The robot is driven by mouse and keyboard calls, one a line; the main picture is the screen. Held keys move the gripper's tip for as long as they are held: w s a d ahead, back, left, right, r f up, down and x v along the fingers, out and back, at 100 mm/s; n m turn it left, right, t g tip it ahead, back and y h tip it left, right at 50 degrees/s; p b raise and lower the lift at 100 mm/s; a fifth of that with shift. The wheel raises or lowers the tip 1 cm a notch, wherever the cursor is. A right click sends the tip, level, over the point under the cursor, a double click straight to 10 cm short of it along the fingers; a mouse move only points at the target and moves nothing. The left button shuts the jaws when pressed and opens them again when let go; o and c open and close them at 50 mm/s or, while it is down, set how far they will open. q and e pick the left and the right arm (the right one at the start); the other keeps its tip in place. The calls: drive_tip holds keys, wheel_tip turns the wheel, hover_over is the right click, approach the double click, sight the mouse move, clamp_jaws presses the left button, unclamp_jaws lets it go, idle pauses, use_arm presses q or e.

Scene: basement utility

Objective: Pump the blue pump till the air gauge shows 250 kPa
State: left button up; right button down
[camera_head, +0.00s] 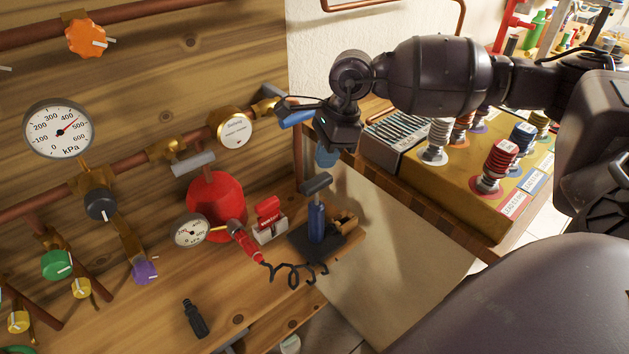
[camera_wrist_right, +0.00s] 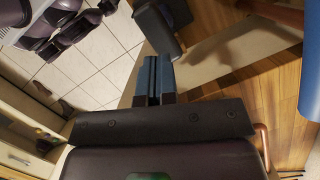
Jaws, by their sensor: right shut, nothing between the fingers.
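The blue pump (camera_head: 316,222) stands upright on a dark base on the wooden bench, with its dark T-shaped handle (camera_head: 316,184) on top. My right gripper (camera_head: 327,158) is shut and empty, just above the handle and apart from it in the head view. In the right wrist view, the shut blue fingers (camera_wrist_right: 153,80) point towards a dark bar, which looks like the pump handle (camera_wrist_right: 158,30). A small white air gauge (camera_head: 192,230) sits beside the red tank (camera_head: 216,202); its reading is too small to tell. My left gripper is out of view.
A large kPa gauge (camera_head: 59,129) and a brass gauge (camera_head: 233,127) sit on wall pipes. A blue lever (camera_head: 297,118) is close left of my right gripper. A red nozzle (camera_head: 246,243) with coiled hose and a black bottle-like item (camera_head: 195,318) lie on the bench.

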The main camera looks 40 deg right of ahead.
sight(319, 179)
drive_tip(key=shift+b+x, duration=0.35)
drive_tip(key=shift+x, duration=0.8)
drive_tip(key=shift+a+f, duration=0.1)
drive_tip(key=shift+f, duration=0.3)
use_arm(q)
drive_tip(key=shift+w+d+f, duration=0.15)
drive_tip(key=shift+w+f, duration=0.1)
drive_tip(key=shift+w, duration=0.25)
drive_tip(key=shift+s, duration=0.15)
use_arm(e)
drive_tip(key=shift+r, duration=0.1)
